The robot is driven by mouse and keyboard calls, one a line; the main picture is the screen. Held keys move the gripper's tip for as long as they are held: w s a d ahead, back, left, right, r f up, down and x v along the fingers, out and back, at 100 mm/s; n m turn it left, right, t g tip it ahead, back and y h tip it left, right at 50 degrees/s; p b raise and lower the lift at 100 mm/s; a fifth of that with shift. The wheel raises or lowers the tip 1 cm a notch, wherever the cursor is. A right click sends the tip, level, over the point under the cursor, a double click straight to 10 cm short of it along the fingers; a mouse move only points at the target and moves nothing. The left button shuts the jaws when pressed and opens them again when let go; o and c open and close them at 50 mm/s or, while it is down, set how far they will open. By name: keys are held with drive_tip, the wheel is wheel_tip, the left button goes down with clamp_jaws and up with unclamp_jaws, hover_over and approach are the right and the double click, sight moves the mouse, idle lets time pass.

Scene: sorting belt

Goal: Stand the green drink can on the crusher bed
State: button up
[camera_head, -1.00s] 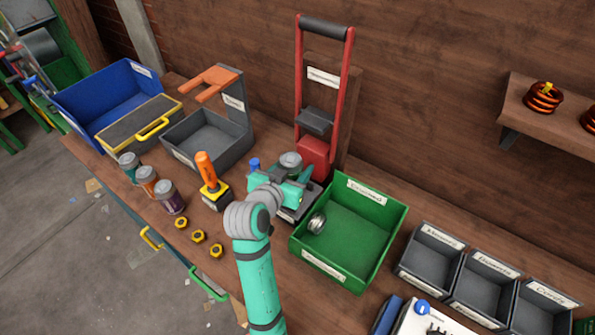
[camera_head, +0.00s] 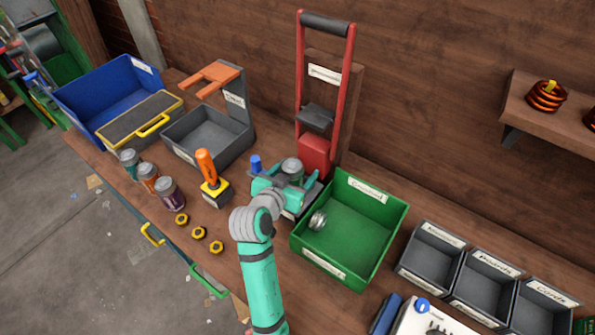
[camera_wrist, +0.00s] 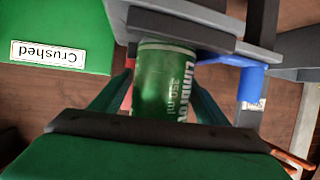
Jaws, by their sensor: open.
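The green drink can (camera_head: 293,172) stands upright, silver lid up, at the bed of the red-framed crusher in the head view. In the wrist view, which is upside down, the can (camera_wrist: 164,88) shows between my two teal fingers, its base against the grey crusher bed (camera_wrist: 185,28). My gripper (camera_head: 288,183) is open, with one finger on each side of the can; gaps show in the wrist view. The crusher bed (camera_head: 308,205) is partly hidden by my gripper. The raised red handle frame (camera_head: 298,90) rises behind it.
The green Crushed bin (camera_head: 385,190) holds a flattened can (camera_head: 317,221) right of the crusher. A blue knob (camera_head: 255,163) stands left of it. An orange-handled tool (camera_head: 208,170), several yellow nuts and three cans lie further left. Grey bins (camera_head: 430,285) stand right.

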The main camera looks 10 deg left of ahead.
drive_tip(key=shift+a+r, duration=0.1)
drive_tip(key=shift+r, duration=0.05)
drive_tip(key=v, duration=1.2)
drive_tip(key=shift+s+r, duration=0.1)
drive_tip(key=shift+s, duration=0.05)
